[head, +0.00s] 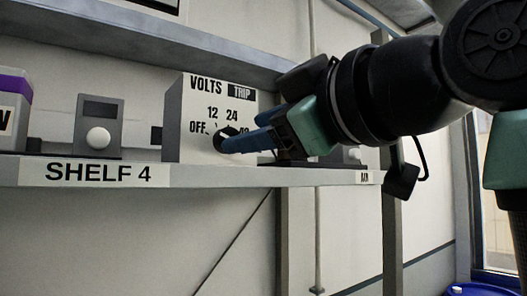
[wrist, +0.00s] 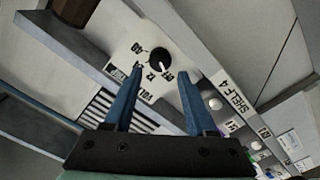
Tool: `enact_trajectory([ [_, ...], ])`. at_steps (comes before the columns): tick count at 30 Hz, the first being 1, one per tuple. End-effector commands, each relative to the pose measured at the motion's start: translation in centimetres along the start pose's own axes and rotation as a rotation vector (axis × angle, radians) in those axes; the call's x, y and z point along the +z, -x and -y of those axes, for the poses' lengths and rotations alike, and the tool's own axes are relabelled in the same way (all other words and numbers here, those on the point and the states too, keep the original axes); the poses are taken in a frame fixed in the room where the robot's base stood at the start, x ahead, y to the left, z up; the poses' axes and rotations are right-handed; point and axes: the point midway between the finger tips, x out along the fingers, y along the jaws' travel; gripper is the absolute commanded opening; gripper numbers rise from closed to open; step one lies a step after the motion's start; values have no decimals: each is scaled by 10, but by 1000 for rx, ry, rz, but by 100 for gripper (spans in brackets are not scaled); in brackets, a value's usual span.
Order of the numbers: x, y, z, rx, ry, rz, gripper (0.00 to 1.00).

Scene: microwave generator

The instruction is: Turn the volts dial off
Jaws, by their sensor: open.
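The volts dial is a round black knob (wrist: 159,59) with a white mark, on a pale panel marked OFF, 12, 24 and a fourth number. In the wrist view the white mark lies on the side toward OFF and 12; I cannot tell its exact setting. In the head view the dial box (head: 188,125) stands on the shelf, and my gripper (head: 229,143) hides much of the dial. My gripper's blue fingers (wrist: 162,76) are open and empty. The knob appears ahead of the gap between the fingertips; contact cannot be told.
The shelf (head: 200,176) carries a SHELF 4 label. To the left stand a grey box with a white round knob (head: 98,138) and a purple-topped container (head: 14,105). An upper shelf (head: 140,50) runs above the dial box. The wall below is bare.

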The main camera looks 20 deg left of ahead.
Motion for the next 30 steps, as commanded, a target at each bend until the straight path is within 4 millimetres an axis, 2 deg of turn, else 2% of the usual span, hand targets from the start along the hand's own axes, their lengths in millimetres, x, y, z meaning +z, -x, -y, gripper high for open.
enact_trajectory([
  [1,4,13,3,4,2,0,56],
  [6,3,48,2,2,2,1,56],
  [12,2,72,1,0,0,1,56],
  [17,1,77,0,-1,-1,1,56],
  [30,0,77,0,-1,-1,1,56],
])
